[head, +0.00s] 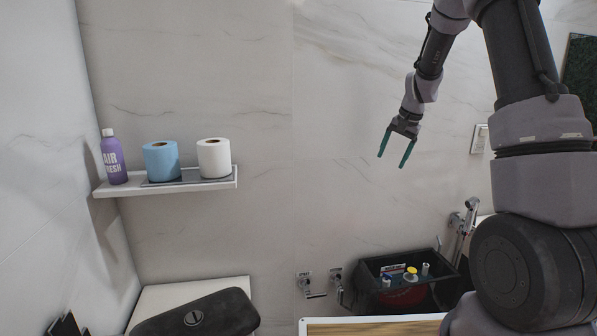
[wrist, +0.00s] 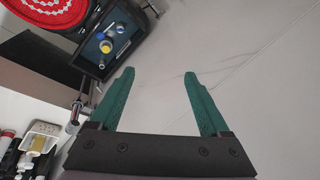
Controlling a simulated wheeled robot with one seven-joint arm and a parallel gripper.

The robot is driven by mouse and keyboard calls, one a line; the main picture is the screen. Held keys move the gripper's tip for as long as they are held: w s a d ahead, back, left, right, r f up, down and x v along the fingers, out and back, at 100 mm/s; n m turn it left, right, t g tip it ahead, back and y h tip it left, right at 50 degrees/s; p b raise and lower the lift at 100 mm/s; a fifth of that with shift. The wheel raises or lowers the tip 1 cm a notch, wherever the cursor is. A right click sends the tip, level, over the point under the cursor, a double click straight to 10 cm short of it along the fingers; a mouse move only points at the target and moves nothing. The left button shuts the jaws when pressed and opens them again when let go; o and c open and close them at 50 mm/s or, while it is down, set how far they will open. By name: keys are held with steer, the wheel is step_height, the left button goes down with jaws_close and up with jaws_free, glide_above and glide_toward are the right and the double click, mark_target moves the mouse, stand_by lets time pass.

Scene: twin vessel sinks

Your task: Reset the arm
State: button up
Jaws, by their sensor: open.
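My gripper (head: 394,163) hangs in the air in front of the marble wall in the head view, its two green fingers pointing down. The fingers are apart with nothing between them. In the wrist view my gripper (wrist: 158,85) also shows open and empty, with the pale wall beyond it. My arm comes in from the upper right of the head view. No object touches the fingers.
A black bin (head: 372,299) with small items stands below my gripper. A dark toilet lid (head: 200,316) is at lower left.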

steer(key=s+a+r+t, duration=0.1)
steer(key=s+a+r, duration=0.1)
steer(key=s+r, duration=0.8)
steer(key=s+a+r+n+t, duration=0.1)
steer(key=s+r, duration=0.3)
steer(key=s, duration=0.8)
steer(key=s+a+r+n+t, duration=0.2)
steer(key=s+r, duration=0.3)
steer(key=s, duration=0.7)
steer(key=shift+s, duration=0.15)
